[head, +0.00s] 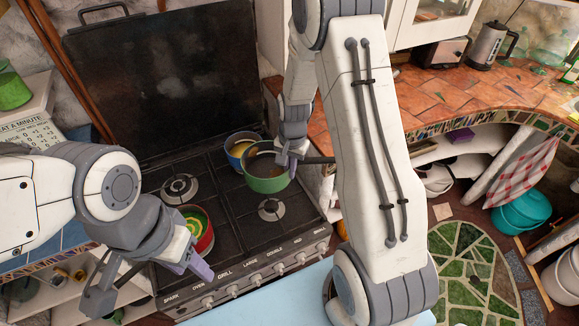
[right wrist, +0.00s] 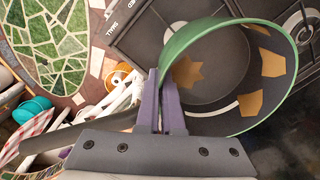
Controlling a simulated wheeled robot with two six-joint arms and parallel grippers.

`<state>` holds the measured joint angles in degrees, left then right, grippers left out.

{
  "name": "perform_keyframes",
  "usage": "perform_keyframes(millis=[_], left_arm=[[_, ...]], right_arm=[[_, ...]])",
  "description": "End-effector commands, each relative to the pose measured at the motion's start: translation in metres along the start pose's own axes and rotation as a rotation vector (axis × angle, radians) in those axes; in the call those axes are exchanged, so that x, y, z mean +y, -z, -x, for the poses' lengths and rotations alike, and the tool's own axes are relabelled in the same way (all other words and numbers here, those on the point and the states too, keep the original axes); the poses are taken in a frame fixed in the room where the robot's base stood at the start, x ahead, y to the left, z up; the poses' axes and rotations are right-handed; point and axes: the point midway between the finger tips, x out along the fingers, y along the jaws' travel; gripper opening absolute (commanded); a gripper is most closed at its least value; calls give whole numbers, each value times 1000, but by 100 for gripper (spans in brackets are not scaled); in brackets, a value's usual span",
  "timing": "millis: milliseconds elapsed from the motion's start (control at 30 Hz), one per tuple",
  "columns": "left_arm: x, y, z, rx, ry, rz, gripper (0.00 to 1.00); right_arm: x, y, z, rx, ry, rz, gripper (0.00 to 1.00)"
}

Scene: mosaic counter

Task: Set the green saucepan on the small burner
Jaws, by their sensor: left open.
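The green saucepan (head: 267,185) is over the right half of the stove, in front of a blue pot (head: 236,137). It is upright or nearly so; I cannot tell if its base touches the grate. The smaller-looking bare burner (head: 270,209) is just in front of the saucepan. My left gripper (head: 150,282) is open and empty, left of the stove front.
A red pot (head: 205,240) with green and yellow inside stands on the front left burner. A bare larger burner (head: 180,188) is behind it. The raised black stove lid (head: 165,80) stands at the back. A tiled counter (head: 450,95) is to the right.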

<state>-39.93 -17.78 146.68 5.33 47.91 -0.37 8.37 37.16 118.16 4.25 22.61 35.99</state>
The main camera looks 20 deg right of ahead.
Motion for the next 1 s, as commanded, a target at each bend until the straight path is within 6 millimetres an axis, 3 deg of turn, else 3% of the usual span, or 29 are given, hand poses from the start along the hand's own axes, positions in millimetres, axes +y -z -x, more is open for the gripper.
perform_keyframes(millis=[1000], left_arm=[[-6,-5,-90,0,0,8,50]], right_arm=[[4,-1,-106,2,2,3,0]])
